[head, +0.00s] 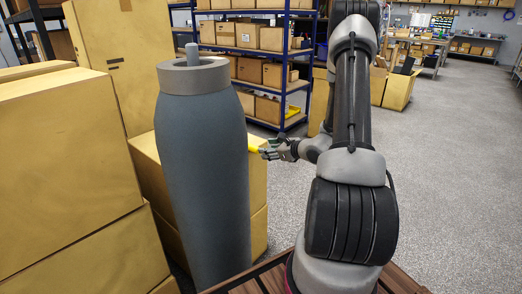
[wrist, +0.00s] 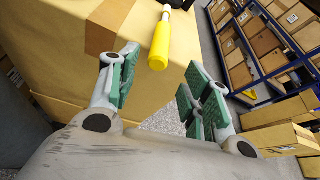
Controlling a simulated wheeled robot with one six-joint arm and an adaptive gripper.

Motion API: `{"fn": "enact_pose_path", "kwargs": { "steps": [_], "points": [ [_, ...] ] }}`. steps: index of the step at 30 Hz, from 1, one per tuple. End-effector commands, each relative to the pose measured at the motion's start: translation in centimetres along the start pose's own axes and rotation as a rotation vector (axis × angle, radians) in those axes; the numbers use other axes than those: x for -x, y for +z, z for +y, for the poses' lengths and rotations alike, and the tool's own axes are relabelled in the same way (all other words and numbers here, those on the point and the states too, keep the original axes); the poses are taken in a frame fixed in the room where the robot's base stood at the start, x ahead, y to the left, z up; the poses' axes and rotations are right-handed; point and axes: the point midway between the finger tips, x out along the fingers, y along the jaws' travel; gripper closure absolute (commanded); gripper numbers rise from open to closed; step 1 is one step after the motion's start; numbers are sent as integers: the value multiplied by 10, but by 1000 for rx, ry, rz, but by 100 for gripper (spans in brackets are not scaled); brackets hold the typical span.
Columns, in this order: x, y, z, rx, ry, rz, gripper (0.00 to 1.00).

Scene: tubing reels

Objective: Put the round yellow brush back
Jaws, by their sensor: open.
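A yellow brush (wrist: 159,46) with a round handle shows at the top middle of the wrist view, with a pale neck and a dark part beyond, cut off by the frame edge. It appears to lie on top of a cardboard box (wrist: 60,60). In the head view only a small yellow piece of it (head: 254,148) shows, beside my gripper (head: 270,151). My gripper is open and empty. The near end of the handle lies ahead of and between its green-padded fingers, and I see no finger closed on it.
A tall dark grey cylinder (head: 202,170) with a grey collar stands left of my arm. Stacked cardboard boxes (head: 60,150) fill the left side. Blue shelving (head: 285,85) with boxes stands behind. The floor (head: 450,170) at right is clear.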

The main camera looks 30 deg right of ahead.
Motion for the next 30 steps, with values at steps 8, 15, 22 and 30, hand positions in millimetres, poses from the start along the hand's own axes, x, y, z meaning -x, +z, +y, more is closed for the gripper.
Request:
{"fn": "enact_pose_path", "kwargs": {
  "steps": [8,15,22,30],
  "points": [
    [35,0,0,0,0,0,52],
    [37,0,0,1,1,-1,52],
    [36,0,0,1,1,-1,52],
    [47,-8,29,45,114,13,52]
  ]
}}
